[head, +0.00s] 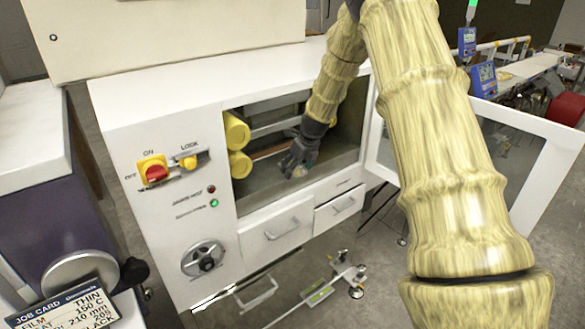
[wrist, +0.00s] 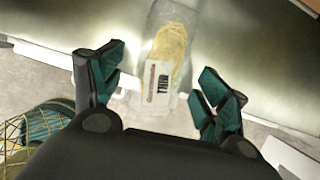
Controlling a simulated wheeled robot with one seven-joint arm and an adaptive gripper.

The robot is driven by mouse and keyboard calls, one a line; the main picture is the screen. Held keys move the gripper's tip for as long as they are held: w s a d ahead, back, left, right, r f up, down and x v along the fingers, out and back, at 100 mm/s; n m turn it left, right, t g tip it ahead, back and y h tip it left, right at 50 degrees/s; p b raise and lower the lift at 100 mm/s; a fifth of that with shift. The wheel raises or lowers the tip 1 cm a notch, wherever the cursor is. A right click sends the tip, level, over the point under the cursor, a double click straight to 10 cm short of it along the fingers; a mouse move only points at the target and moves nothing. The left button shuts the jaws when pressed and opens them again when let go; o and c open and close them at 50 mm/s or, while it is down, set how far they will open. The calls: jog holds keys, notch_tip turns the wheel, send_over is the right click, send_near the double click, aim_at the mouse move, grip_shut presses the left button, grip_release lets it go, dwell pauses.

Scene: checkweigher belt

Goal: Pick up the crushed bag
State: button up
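The bag (wrist: 168,50) is a clear packet with yellowish contents and a white barcode label (wrist: 158,84). It lies on the cabinet's metal floor in the wrist view, ahead of and between my fingers. My gripper (wrist: 166,78) is open, with one teal-padded finger on each side of the bag's near end; I cannot tell whether either touches it. In the head view my gripper (head: 298,163) reaches down inside the cabinet opening, near its floor. There the bag is mostly or wholly hidden by the gripper.
The white cabinet (head: 160,110) has yellow rollers (head: 237,130) left of my gripper and a bar across its opening. Its glazed door (head: 520,150) stands open at right. Drawers (head: 275,232) sit below the opening, and a red switch (head: 155,174) is on the front panel.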

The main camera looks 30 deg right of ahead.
jog(key=c, duration=1)
jog(key=shift+c, duration=0.3)
